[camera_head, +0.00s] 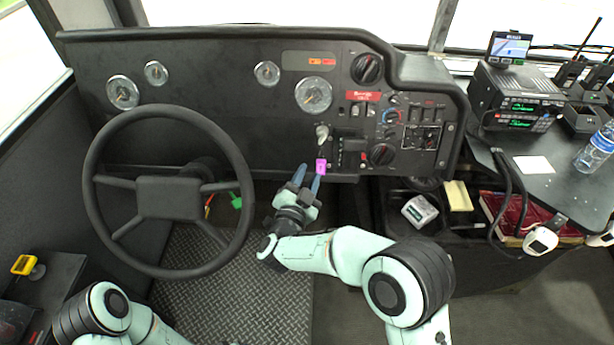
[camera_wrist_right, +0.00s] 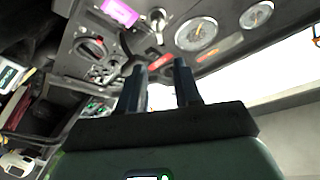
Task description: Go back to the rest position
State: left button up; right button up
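My right gripper (camera_head: 308,178) is in front of the dashboard's lower edge, right of the steering wheel (camera_head: 167,198). Its two fingers point up at the panel with a gap between them, which also shows in the right wrist view (camera_wrist_right: 160,70), and nothing is between them. A pink tag (camera_head: 321,166) is close to the fingertips in the head view, below a metal knob (camera_head: 322,133). In the wrist view the tag (camera_wrist_right: 122,11) is beyond the fingers, apart from them. Part of my left arm shows at the bottom left; its gripper is out of view.
The dashboard (camera_head: 220,95) with gauges and switches spans the front. At the right are radios (camera_head: 515,95), a water bottle (camera_head: 597,148) on a black table, cables and a bin with red items. A yellow-handled lever (camera_head: 24,265) is at the left. The ridged floor (camera_head: 235,300) is clear.

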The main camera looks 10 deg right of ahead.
dwell(0.4)
